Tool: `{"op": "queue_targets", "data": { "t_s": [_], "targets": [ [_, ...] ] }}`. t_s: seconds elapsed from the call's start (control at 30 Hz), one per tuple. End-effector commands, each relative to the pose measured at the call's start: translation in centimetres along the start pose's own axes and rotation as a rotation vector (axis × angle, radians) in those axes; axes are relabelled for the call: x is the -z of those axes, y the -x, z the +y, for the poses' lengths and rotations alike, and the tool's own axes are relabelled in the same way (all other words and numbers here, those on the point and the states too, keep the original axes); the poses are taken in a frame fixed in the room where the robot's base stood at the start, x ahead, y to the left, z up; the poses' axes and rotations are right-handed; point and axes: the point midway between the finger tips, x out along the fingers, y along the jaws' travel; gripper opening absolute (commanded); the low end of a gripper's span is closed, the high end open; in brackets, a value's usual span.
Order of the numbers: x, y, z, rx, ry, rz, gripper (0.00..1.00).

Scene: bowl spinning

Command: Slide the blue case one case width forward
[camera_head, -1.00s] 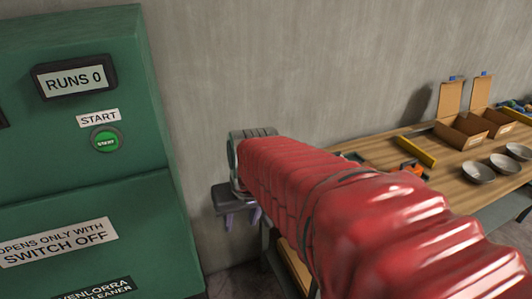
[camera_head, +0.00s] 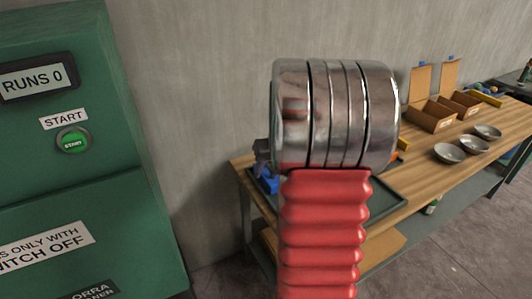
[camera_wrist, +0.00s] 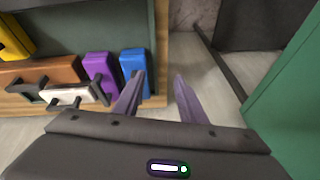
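The blue case (camera_wrist: 132,62) stands at the right end of a row on the tray in the wrist view, close to the bench's wooden edge. A purple case (camera_wrist: 100,72) is directly left of it. My gripper (camera_wrist: 161,74) is open and empty, its two fingers apart. The left fingertip overlaps the blue case's lower right in the picture; whether they touch I cannot tell. The right finger is over the floor beyond the bench edge. In the head view a bit of blue (camera_head: 269,184) shows on the tray (camera_head: 386,207) beside my arm, which hides most of the row.
In the wrist view, white (camera_wrist: 70,96), brown (camera_wrist: 45,70) and yellow (camera_wrist: 14,38) pieces lie left of the cases. A green cabinet (camera_head: 75,190) stands left of the bench (camera_head: 415,185). Metal bowls (camera_head: 448,153) and open cardboard boxes (camera_head: 432,116) are further right.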

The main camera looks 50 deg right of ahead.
Motion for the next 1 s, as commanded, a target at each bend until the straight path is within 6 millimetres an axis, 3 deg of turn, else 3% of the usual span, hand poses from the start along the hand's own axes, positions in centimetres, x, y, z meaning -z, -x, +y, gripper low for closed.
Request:
{"op": "queue_targets", "data": {
  "t_s": [0.1, 0.3, 0.77, 1.0],
  "targets": [
    [3.0, -1.2, 3.1, -0.012, 0.056, 0.06, 0.38],
    [5.8, -1.0, 4.3, -0.038, 0.176, 0.129, 0.38],
    [6.1, -1.0, 4.3, -0.042, 0.203, 0.136, 0.38],
    [6.3, -2.5, 4.3, -0.041, 0.202, 0.135, 0.38]
  ]
}}
